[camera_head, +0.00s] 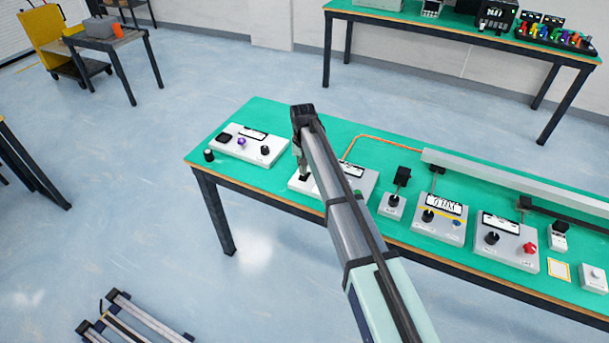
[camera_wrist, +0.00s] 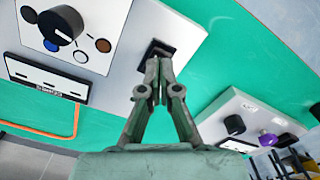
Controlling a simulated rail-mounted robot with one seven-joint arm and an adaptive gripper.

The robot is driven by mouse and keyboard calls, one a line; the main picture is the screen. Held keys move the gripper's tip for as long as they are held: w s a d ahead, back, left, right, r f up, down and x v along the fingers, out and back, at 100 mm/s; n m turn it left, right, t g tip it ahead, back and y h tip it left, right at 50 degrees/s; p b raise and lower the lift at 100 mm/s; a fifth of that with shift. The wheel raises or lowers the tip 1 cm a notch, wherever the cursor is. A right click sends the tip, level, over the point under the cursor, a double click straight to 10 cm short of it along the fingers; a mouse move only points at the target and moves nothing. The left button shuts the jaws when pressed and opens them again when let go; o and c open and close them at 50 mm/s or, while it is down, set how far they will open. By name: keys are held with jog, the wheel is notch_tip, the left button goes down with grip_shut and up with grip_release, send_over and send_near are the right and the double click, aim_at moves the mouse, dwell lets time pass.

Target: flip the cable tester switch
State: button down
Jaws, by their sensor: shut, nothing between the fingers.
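A white panel (camera_head: 364,181) lies on the green bench under my arm, and it fills the upper left of the wrist view (camera_wrist: 118,62). It carries a black knob (camera_wrist: 60,25), several coloured dots, a display plate (camera_wrist: 47,78) and a black rocker-like switch (camera_wrist: 158,50) in a dark frame. I take this to be the cable tester, but its label is too small to read. My gripper (camera_wrist: 155,78) is shut and empty, with its fingertips right at the switch. In the head view my gripper (camera_head: 302,163) points down at the panel's left part. The fingertips partly hide the switch, so contact and switch position are unclear.
Another white panel (camera_head: 262,156) with a purple knob (camera_head: 241,142) stands to the left. Several more grey devices, a red knob (camera_head: 529,248) and a long grey rail (camera_head: 500,180) lie to the right. An orange cable (camera_head: 375,136) runs behind the panel.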

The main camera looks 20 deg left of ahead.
aim_at(303, 175)
jog(key=shift+f+b, duration=0.45)
jog(key=shift+f, duration=0.75)
dwell(0.6)
jog(key=shift+r, duration=0.1)
jog(key=shift+r+p, duration=1.8)
jog(key=shift+r, duration=1.65)
